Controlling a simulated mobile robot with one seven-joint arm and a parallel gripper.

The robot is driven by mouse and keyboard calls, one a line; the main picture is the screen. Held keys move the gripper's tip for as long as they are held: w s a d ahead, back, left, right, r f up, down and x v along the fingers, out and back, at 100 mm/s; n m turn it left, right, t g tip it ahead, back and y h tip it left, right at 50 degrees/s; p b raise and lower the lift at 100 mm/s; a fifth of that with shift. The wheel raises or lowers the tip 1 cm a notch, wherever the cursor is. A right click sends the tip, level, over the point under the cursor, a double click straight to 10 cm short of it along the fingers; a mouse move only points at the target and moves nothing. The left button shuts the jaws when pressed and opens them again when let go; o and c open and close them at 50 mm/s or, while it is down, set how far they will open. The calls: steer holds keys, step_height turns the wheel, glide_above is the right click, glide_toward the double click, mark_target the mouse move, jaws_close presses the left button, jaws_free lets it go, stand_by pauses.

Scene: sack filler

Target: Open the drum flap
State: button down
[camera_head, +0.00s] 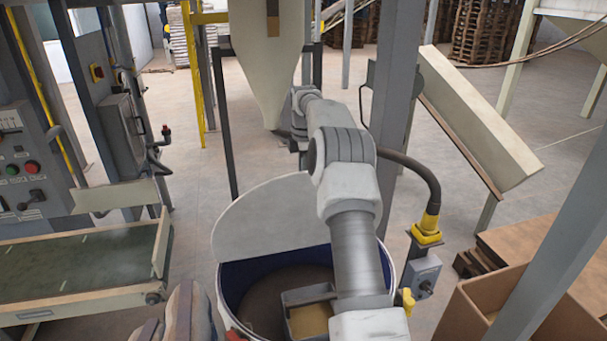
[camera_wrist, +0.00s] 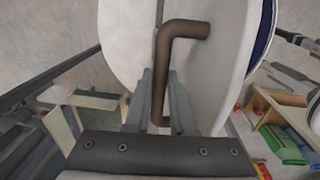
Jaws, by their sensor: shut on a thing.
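The drum (camera_head: 389,270) stands at the bottom middle of the head view, white outside and dark blue inside. Its pale half-round flap (camera_head: 265,215) stands raised and tilted at the far left rim, so part of the inside shows. In the wrist view the flap (camera_wrist: 228,80) is a large pale plate with a brown bent bar handle (camera_wrist: 186,29). My gripper (camera_wrist: 160,105) is shut on the handle's upright length, one finger on each side. In the head view my arm crosses over the drum, and the gripper cannot be made out clearly.
A grey scoop-like box (camera_head: 308,318) with yellowish contents is inside the drum. A pale hopper (camera_head: 268,60) hangs beyond it. A grey post (camera_head: 393,110) and a yellow-fitted hose (camera_head: 430,200) stand close on the right. A conveyor (camera_head: 75,265) and control panel (camera_head: 30,165) are left.

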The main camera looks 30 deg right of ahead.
steer(key=shift+f, duration=0.3)
steer(key=c, duration=0.8)
jaws_free()
steer(key=shift+w, duration=0.1)
steer(key=shift+o, duration=0.2)
steer(key=shift+r, duration=0.1)
steer(key=shift+r, duration=0.1)
step_height(320, 180, up, 12)
steer(key=s, duration=0.1)
steer(key=shift+a, duration=0.15)
